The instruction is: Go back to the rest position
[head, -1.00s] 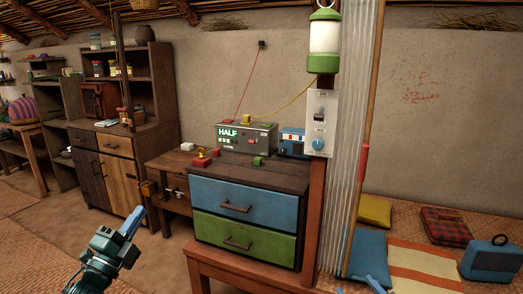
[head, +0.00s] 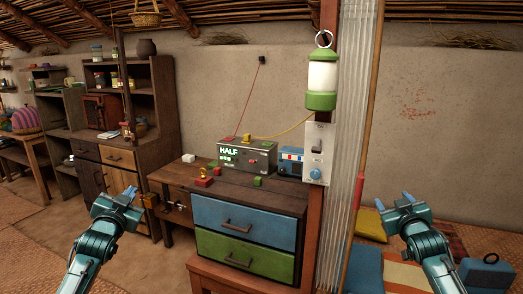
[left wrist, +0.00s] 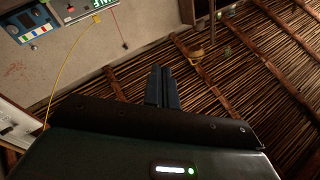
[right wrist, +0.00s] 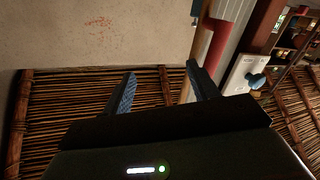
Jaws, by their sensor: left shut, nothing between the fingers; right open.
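My left gripper (head: 127,194) is raised at the lower left of the head view, in front of the wooden cabinets. Its two fingers lie together with nothing between them, as the left wrist view (left wrist: 163,87) also shows. My right gripper (head: 393,203) is raised at the lower right, in front of the cushions. Its fingers stand apart and empty, with a clear gap in the right wrist view (right wrist: 160,88). Neither gripper touches anything. Both wrist cameras look up towards the wall and the reed roof.
A chest with a blue drawer (head: 245,222) and a green drawer (head: 245,257) stands ahead, bearing a grey box (head: 247,157) and small blocks. A post with a green lantern (head: 322,85) and a switch panel (head: 318,150) rises beside it. Floor shows at the left.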

